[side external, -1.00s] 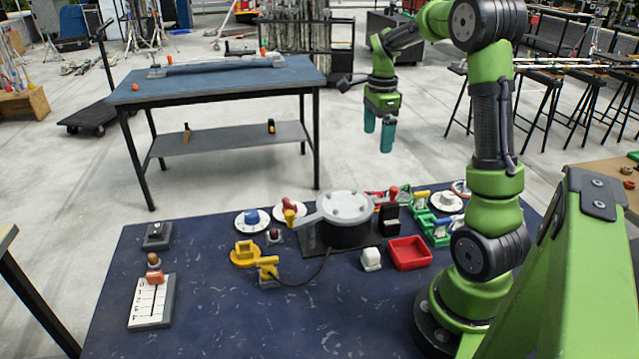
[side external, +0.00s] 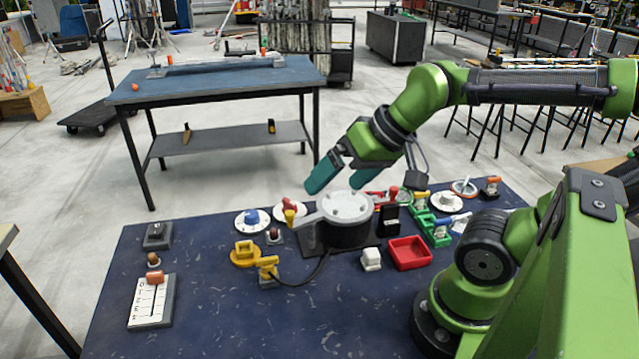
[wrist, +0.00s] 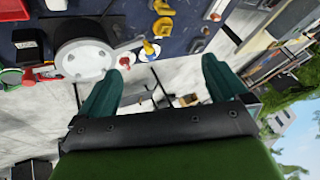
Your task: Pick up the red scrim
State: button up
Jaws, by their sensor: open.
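A red flat piece (side external: 375,196) lies at the back of the blue table, behind the black block and right of the silver drum. It may be the red scrim, but it is partly hidden and I cannot tell its shape. In the wrist view, red pieces (wrist: 45,76) show at the left beside the drum, near a green ring (wrist: 10,78). My gripper (side external: 325,177) is tilted, its teal fingers pointing down and left, above and behind the drum. In the wrist view my fingers (wrist: 160,68) stand wide apart with nothing between them.
The silver drum (side external: 346,212) with its side handle stands near the gripper.

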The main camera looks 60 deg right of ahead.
jog(key=shift+s+a+r, duration=0.2)
jog(key=shift+a+r, duration=0.25)
jog(key=shift+a, duration=0.05)
jog(key=shift+c, duration=0.9)
jog(key=m+g+h, duration=0.2)
jog(key=m+g, duration=0.5)
send_over(373, 192)
notch_tip(373, 192, down, 18)
jog(key=shift+f, duration=0.15)
jog(key=shift+w+f, duration=0.15)
jog(key=shift+f, duration=2.6)
